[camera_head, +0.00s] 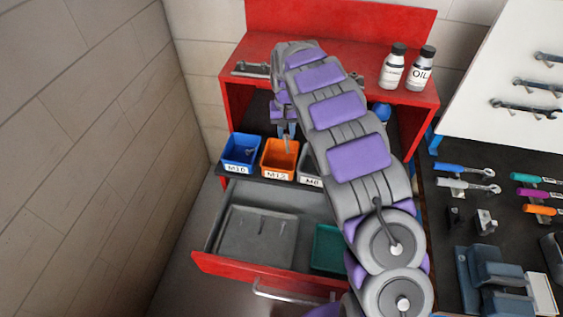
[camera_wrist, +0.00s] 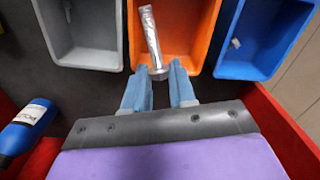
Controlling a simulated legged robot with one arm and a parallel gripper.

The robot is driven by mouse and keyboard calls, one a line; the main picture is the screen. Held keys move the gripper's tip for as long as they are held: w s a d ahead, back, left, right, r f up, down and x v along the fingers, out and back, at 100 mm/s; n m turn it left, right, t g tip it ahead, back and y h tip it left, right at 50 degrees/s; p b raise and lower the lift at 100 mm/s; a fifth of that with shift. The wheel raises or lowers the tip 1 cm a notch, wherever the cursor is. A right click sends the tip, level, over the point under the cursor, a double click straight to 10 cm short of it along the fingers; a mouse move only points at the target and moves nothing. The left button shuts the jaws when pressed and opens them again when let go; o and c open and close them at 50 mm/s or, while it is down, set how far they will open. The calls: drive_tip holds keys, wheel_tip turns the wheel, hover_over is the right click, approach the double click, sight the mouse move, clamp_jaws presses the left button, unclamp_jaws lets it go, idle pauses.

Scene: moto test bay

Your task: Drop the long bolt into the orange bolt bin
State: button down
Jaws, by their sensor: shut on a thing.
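The long bolt (camera_wrist: 151,38) is silver. My gripper (camera_wrist: 158,70) has its blue fingers shut on the bolt's head end, and the shank points away from the fingers. In the wrist view the bolt overlaps the opening of the orange bolt bin (camera_wrist: 202,17); the height between them is hard to judge. In the head view the orange bin (camera_head: 279,172) stands between a blue bin and a grey bin. There my gripper (camera_head: 287,133) is at the rear of the orange bin, with the bolt (camera_head: 287,145) a small grey shape below it.
The blue bin (camera_head: 227,164) is left of the orange one, the grey bin (camera_head: 303,177) right, partly hidden by my arm. An open red drawer (camera_head: 235,270) lies in front. Two bottles (camera_head: 393,68) stand on the red bench top (camera_head: 355,82) above. A blue bottle (camera_wrist: 24,130) shows in the wrist view.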

sight(284, 138)
drive_tip(key=f, duration=0.2)
drive_tip(key=f+b, duration=0.1)
drive_tip(key=shift+a+f, duration=0.2)
drive_tip(key=shift+a, duration=0.05)
drive_tip(key=shift+d+f+b, duration=0.15)
drive_tip(key=shift+f+b, duration=0.25)
drive_tip(key=shift+f, duration=0.35)
drive_tip(key=c, duration=0.8)
unclamp_jaws()
drive_tip(key=shift+c, duration=0.2)
drive_tip(key=shift+r, duration=0.15)
wheel_tip(284, 138, up, 17)
drive_tip(key=p, duration=0.2)
